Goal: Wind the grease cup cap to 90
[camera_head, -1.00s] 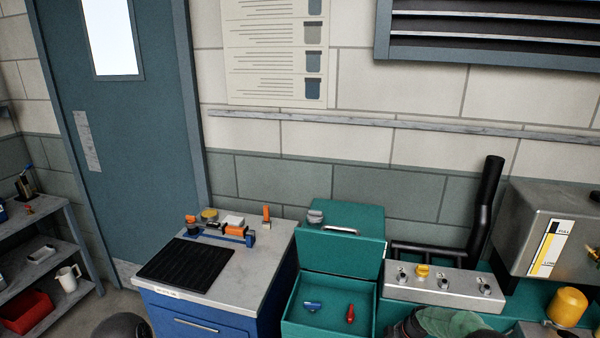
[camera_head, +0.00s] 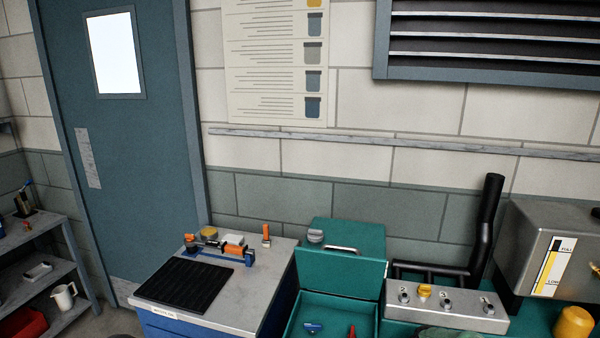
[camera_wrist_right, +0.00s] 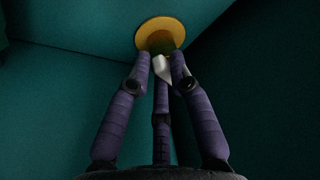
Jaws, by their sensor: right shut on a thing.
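In the right wrist view, my right gripper (camera_wrist_right: 161,62) has purple padded fingers drawn together just under a round yellow disc (camera_wrist_right: 160,30) on a teal surface. The fingers are shut on a piece at the disc, which appears to be the grease cup cap; a small white part (camera_wrist_right: 162,66) shows between the fingertips. The fingers hide most of the held piece, and no scale or 90 mark is readable. The head view does not show this grip clearly. My left gripper is not in view.
A grey-topped blue cabinet (camera_head: 262,277) holds a black mat (camera_head: 185,284) and small parts. Beside it is an open teal box (camera_head: 341,272). A metal block with knobs (camera_head: 446,310), a yellow cylinder (camera_head: 573,323) and a steel tank (camera_head: 545,250) stand to the right.

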